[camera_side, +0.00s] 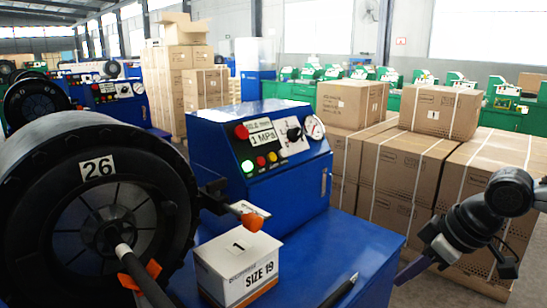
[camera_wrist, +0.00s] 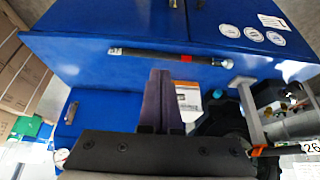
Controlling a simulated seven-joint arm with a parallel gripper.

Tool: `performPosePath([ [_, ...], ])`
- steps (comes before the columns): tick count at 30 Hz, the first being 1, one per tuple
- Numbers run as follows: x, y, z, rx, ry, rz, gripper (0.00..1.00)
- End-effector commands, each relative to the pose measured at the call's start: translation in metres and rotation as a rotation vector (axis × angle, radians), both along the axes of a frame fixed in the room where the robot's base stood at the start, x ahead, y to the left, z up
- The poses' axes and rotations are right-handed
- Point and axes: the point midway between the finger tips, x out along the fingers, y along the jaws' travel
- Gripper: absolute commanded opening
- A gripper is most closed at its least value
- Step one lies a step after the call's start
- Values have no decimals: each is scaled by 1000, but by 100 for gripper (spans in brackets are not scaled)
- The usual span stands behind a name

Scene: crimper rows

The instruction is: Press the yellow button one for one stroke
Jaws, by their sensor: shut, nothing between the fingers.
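My gripper (camera_side: 402,277) is at the right in the side view, pointing left and down, well apart from the control box. In the wrist view my gripper's two dark fingers (camera_wrist: 163,75) are together, with nothing held. I cannot make out the yellow button in the wrist view.
A pressure gauge (camera_side: 314,127) and a large red button (camera_side: 241,132) are on the same panel. A white SIZE 19 box (camera_side: 238,268) stands on the blue bench (camera_side: 340,240) in front. The black crimper head (camera_side: 60,185) is at the left. Stacked cartons (camera_side: 400,165) stand behind.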

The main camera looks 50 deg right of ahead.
Motion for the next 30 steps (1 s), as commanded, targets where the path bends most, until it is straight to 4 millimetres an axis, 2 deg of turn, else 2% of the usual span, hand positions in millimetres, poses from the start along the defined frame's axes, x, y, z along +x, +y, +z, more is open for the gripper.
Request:
performPosePath([
  [4, 3, 0, 2, -7, -14, 13, 0],
  [8, 21, 0, 14, -27, -110, 44, 0],
  [21, 150, -9, 131, -208, -711, 146, 0],
  [30, 227, -31, 194, -389, -1036, 142, 0],
])
